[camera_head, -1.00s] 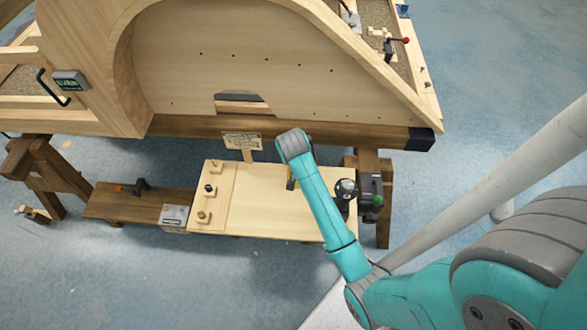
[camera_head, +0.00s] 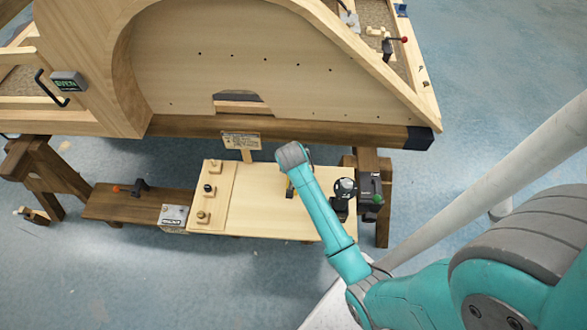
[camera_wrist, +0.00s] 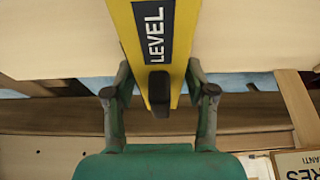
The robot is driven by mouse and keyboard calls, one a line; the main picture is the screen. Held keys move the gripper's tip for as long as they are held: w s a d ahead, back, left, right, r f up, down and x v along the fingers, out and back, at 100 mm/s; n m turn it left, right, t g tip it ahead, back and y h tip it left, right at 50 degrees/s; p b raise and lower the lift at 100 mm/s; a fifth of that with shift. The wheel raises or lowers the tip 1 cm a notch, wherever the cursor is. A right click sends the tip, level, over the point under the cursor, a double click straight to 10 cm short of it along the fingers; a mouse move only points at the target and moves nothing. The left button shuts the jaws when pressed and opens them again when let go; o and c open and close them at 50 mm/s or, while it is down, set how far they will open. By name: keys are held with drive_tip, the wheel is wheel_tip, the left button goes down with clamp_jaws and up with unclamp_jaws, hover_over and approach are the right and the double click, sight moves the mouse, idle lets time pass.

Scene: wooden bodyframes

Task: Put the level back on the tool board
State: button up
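The yellow level (camera_wrist: 150,35) with a black LEVEL label runs up through the top middle of the wrist view. My gripper (camera_wrist: 160,75) has a finger against each long edge of it. A dark knob sits on or in front of the level between the fingers. The light wooden tool board (camera_head: 262,212) lies low in front of the big frame, under my wrist. My fingers are mostly hidden in the head view.
A black power tool (camera_head: 344,190) stands at the board's right side. Small holders with pegs (camera_head: 209,190) line its left part. A small sign (camera_head: 241,141) stands at its back edge. The large wooden frame (camera_head: 230,50) rises behind. A darker plank (camera_head: 130,205) lies left.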

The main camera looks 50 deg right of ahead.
idle(0.3)
drive_tip(key=v, duration=1.2)
drive_tip(key=s+a+f+n+t, duration=0.1)
drive_tip(key=s+a, duration=0.1)
drive_tip(key=s+a+f+n+t, duration=0.1)
drive_tip(key=s+a+f, duration=0.1)
drive_tip(key=s+a, duration=0.1)
drive_tip(key=s+a+f+n+t, duration=0.1)
drive_tip(key=s+a, duration=0.1)
drive_tip(key=shift+s+a+f+n, duration=0.15)
drive_tip(key=shift+f+n, duration=0.15)
drive_tip(key=shift+f, duration=0.05)
drive_tip(key=s+a+r+n+t+y, duration=0.1)
drive_tip(key=s+a+r+n+t, duration=0.3)
drive_tip(key=s, duration=0.4)
drive_tip(key=s+a+r+n+t+y, duration=0.1)
drive_tip(key=s+a+r+t+y, duration=0.1)
drive_tip(key=s+a+r, duration=0.35)
drive_tip(key=s+a+r+n+t, duration=0.1)
drive_tip(key=s+r+t, duration=0.2)
drive_tip(key=s+r, duration=0.6)
drive_tip(key=shift+a+n+y, duration=0.3)
drive_tip(key=shift+a+n, duration=0.1)
drive_tip(key=shift+s+r, duration=0.1)
